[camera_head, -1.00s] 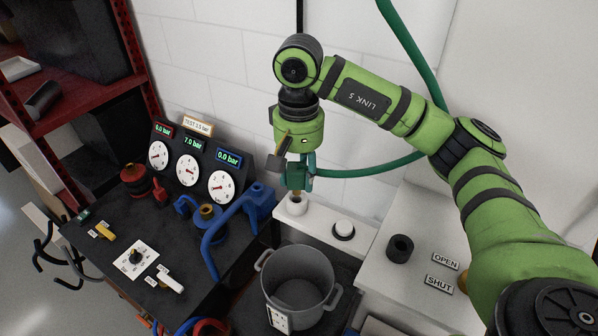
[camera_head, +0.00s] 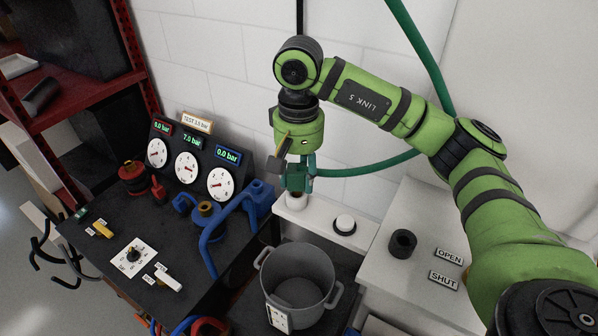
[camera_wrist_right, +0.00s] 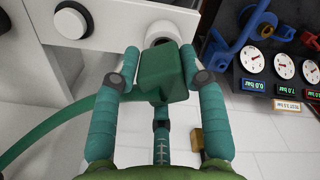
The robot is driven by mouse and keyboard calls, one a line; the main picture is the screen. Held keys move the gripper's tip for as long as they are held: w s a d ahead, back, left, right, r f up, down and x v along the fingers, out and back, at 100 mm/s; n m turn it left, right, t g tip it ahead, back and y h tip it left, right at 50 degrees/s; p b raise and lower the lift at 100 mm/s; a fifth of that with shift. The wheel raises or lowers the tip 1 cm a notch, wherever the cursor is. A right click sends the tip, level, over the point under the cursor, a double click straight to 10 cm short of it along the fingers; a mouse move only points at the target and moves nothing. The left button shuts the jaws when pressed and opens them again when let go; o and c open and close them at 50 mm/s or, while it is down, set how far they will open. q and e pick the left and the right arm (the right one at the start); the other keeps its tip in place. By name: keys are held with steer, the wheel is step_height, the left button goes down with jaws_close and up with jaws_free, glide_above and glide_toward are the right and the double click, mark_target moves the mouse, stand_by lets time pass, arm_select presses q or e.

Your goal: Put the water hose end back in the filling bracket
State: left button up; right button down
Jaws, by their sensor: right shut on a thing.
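My right gripper (camera_head: 298,172) is shut on the green water hose end (camera_head: 297,184), a blocky green piece that fills the space between the fingers in the wrist view (camera_wrist_right: 163,75). The green hose (camera_head: 365,171) runs from it to the right and up the wall. Directly below the hose end is a white round cup (camera_head: 296,202) on a white ledge; it also shows in the wrist view (camera_wrist_right: 163,32). The hose end's lower tip is at the cup's mouth; I cannot tell how far in it sits. My left gripper is not in view.
A white button (camera_head: 344,224) sits on the ledge. A grey pot (camera_head: 299,290) stands below. The gauge bench (camera_head: 105,240) with blue pipework (camera_head: 225,228) is left.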

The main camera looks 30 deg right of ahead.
steer(key=shift+f+b, duration=0.8)
steer(key=shift+f, duration=0.15)
steer(key=c, duration=0.6)
jaws_free()
